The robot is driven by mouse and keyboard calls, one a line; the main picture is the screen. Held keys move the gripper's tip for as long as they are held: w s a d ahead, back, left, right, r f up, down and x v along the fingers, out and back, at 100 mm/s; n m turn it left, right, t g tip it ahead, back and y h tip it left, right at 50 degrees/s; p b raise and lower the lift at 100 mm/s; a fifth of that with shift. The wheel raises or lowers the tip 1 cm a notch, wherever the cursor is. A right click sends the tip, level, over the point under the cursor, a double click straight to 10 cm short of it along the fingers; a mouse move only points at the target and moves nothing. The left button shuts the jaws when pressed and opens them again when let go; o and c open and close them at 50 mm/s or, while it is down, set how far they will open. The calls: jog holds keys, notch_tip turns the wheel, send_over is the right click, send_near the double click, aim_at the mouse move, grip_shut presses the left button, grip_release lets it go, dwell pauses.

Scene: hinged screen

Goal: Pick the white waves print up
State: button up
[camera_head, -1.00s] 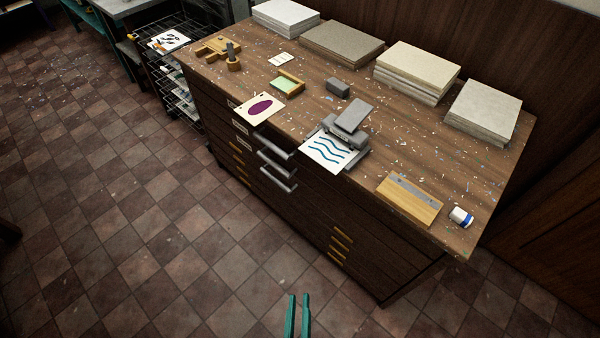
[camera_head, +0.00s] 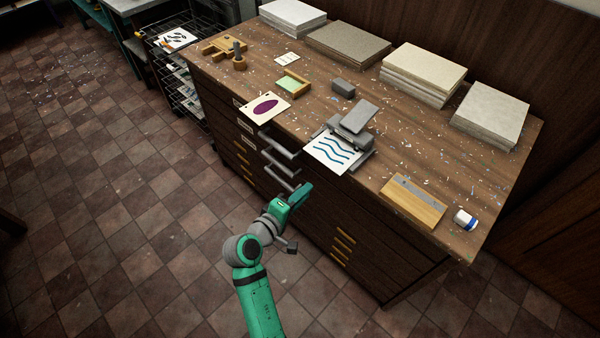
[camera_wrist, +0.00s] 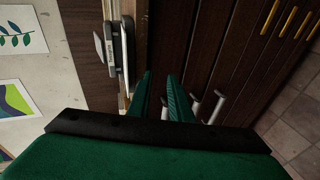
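The white waves print (camera_head: 332,152), a pale sheet with dark blue wavy lines, lies at the front edge of the cabinet top. Its back end meets a grey hinged device (camera_head: 356,122), and its front overhangs the edge. My gripper (camera_head: 301,192) is below and left of the print in the head view, in front of the drawers and apart from the print. In the wrist view my gripper (camera_wrist: 161,78) shows two green fingers with a gap between them and nothing held. I cannot make out the waves print in the wrist view.
A purple oval print (camera_head: 264,108) overhangs the edge to the left. Drawer handles (camera_head: 281,170) jut out near my gripper. A wooden board with a metal strip (camera_head: 414,200) lies to the right. Paper stacks (camera_head: 424,72) line the back. Floor in front is clear.

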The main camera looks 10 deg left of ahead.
jog(key=h, duration=0.2)
send_near(323, 159)
jog(key=shift+m+g, duration=0.3)
jog(key=x, duration=0.7)
jog(key=shift+w+d+r, duration=0.15)
jog(key=shift+w, duration=0.2)
grip_shut()
